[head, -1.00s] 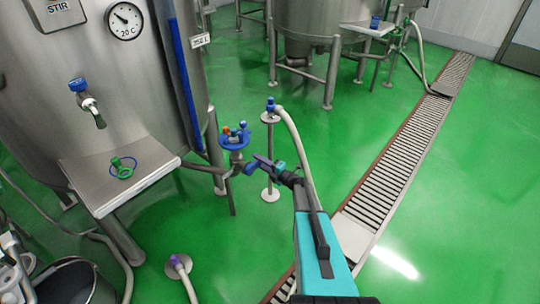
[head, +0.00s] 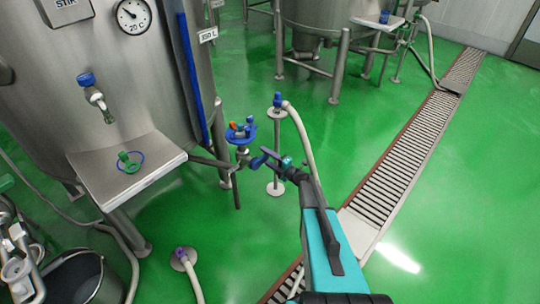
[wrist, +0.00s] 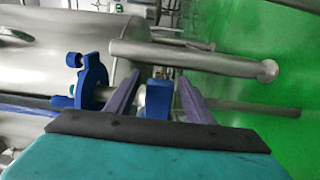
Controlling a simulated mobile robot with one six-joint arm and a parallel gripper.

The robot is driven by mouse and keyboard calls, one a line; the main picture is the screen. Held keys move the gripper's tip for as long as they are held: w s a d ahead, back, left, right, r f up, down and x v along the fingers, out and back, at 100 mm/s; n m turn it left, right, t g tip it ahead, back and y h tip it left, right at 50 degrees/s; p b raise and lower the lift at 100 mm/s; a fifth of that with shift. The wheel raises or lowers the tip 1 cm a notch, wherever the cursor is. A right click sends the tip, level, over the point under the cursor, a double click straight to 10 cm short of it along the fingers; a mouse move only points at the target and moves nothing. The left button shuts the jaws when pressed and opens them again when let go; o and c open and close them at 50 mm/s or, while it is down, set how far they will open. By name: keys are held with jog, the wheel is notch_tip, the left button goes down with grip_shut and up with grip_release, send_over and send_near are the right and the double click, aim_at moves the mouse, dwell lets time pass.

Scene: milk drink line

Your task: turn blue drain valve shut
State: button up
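The blue drain valve shows in the wrist view as a blue handle (wrist: 158,100) on a metal pipe end. My gripper (wrist: 158,92) has its two purple fingers on either side of this handle, with a visible gap at each side. In the head view my gripper (head: 267,157) is just right of and below a blue round plate (head: 241,133) with orange, blue and green pieces on it. This plate also shows in the wrist view (wrist: 94,80), left of the fingers. In the head view my gripper hides most of the handle.
A white hose (head: 303,135) on a stand runs behind my arm. A floor drain grate (head: 405,145) lies right. Green floor is clear around it.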

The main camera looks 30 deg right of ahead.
jog(key=shift+s+a, duration=0.1)
jog(key=shift+a, duration=0.05)
jog(key=v, duration=1.3)
jog(key=shift+s+b, duration=0.35)
jog(key=shift+b, duration=0.05)
